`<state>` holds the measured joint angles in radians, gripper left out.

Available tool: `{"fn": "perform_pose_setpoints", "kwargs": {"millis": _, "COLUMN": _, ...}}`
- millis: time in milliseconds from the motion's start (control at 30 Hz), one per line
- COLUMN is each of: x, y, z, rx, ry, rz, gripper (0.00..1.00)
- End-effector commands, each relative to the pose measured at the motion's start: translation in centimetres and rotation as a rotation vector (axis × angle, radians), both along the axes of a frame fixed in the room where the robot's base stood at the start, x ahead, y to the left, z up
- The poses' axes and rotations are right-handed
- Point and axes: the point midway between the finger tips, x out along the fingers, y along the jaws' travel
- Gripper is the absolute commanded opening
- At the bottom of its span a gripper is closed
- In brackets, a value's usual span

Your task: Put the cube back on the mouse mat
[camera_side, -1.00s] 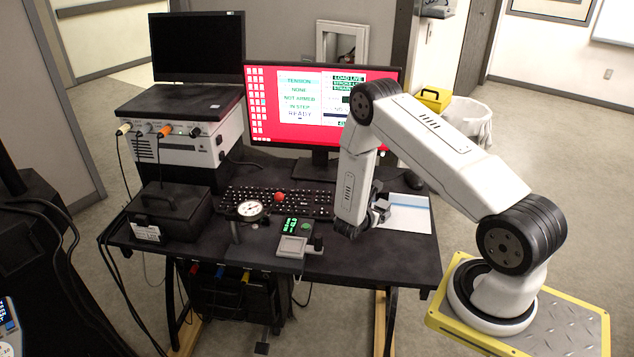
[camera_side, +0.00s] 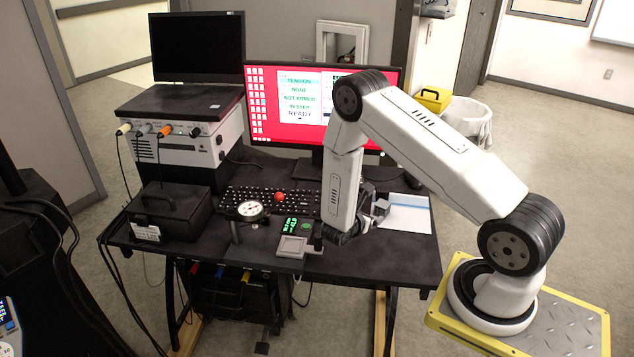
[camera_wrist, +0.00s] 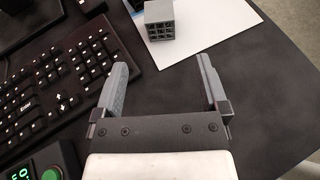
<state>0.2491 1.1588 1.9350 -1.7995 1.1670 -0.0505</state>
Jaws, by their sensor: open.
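The cube (camera_wrist: 160,20) is grey with a grid of square holes in its face. In the wrist view it stands at the top, in front of my gripper's opening and apart from both fingers. In the side view the cube (camera_side: 381,207) shows just right of my gripper (camera_side: 365,212). The white mat (camera_side: 408,219) has a blue stripe; in the wrist view the mat (camera_wrist: 215,20) shows under and right of the cube, which is near its left edge. My gripper (camera_wrist: 162,62) is open, with nothing between its fingers.
A black keyboard (camera_wrist: 60,80) lies left of my gripper. A small device with a green button (camera_side: 297,236) stands near the table's front, beside a dial gauge (camera_side: 250,210). The monitor (camera_side: 285,105) stands behind. Bare dark tabletop (camera_side: 400,262) lies at the front right.

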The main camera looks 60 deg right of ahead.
Motion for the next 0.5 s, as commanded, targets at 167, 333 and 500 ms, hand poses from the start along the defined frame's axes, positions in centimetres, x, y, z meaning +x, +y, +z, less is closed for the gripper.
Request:
{"fn": "perform_pose_setpoints", "kwargs": {"millis": 167, "x": 0.0, "y": 0.0, "z": 0.1, "rx": 0.002, "ry": -0.003, "rz": -0.004, "gripper": 0.94}}
{"fn": "perform_pose_setpoints", "kwargs": {"millis": 333, "x": -0.3, "y": 0.4, "z": 1.0, "rx": 0.026, "ry": -0.024, "rz": -0.051, "gripper": 0.94}}
{"fn": "perform_pose_setpoints", "kwargs": {"millis": 500, "x": -1.3, "y": 1.8, "z": 2.9, "rx": 0.093, "ry": -0.083, "rz": -0.169, "gripper": 0.94}}
